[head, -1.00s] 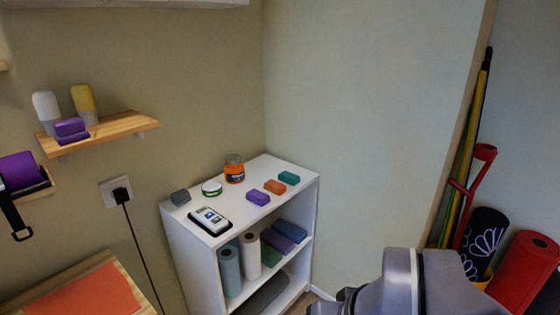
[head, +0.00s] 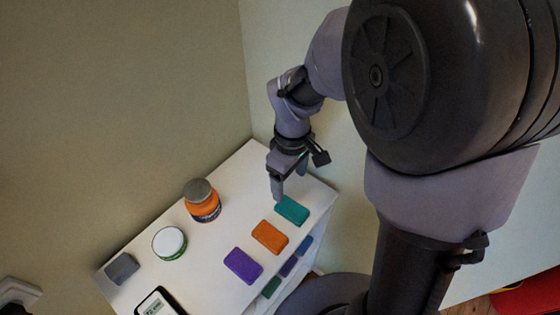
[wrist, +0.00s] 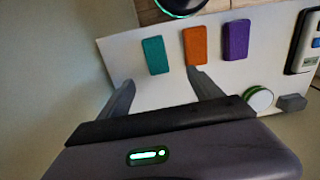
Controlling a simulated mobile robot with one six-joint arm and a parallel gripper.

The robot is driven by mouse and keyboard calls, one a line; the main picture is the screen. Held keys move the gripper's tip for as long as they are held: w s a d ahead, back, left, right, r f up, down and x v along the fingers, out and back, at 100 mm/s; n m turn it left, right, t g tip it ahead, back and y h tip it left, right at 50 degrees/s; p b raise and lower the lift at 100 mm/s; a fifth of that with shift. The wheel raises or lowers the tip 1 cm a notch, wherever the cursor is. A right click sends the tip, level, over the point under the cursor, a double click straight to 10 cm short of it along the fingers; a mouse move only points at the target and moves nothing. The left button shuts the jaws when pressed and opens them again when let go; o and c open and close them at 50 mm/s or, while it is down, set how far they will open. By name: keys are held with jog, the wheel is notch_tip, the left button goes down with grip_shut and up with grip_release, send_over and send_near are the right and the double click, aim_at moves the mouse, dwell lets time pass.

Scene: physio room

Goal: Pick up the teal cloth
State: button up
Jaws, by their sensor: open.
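The teal cloth (head: 291,210) is a small folded block lying flat on the white shelf top (head: 212,252), near its right end. My gripper (head: 287,190) is open and empty, pointing down just above and behind the cloth. In the wrist view the teal cloth (wrist: 155,55) lies beyond the open fingers (wrist: 161,79), roughly between their lines. I see no clear contact between the fingers and the cloth.
An orange cloth (head: 269,237) lies close beside the teal one, then a purple cloth (head: 243,266). An orange jar (head: 202,201), a white tub (head: 169,243), a grey block (head: 121,268) and a white device (head: 158,304) stand further left. A wall rises behind.

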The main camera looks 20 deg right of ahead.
jog(key=b, duration=0.3)
send_over(292, 208)
jog(key=a, duration=0.1)
notch_tip(292, 208, down, 8)
jog(key=shift+s+f, duration=0.1)
jog(key=shift+f, duration=0.1)
jog(key=f+b, duration=0.2)
jog(key=f, duration=0.1)
jog(key=d+f+b, duration=0.1)
jog(key=f, duration=0.1)
jog(key=shift+f, duration=0.25)
jog(key=shift+r, duration=0.2)
jog(key=shift+c, duration=0.6)
jog(key=c, duration=1.3)
jog(key=shift+r+p, duration=0.45)
jog(key=shift+r, duration=0.05)
jog(key=r+p, duration=0.1)
jog(key=r, duration=0.2)
jog(key=shift+s+a+p, duration=0.1)
jog(key=shift+s+p, duration=0.2)
jog(key=shift+p, duration=0.1)
jog(key=s+b, duration=0.3)
jog(key=s, duration=0.2)
jog(key=s+a+b, duration=0.1)
jog(key=s+b, duration=0.2)
jog(key=s, duration=0.2)
jog(key=s+a+r+b, duration=0.1)
jog(key=s+b, duration=0.2)
jog(key=s, duration=0.2)
jog(key=shift+a, duration=0.15)
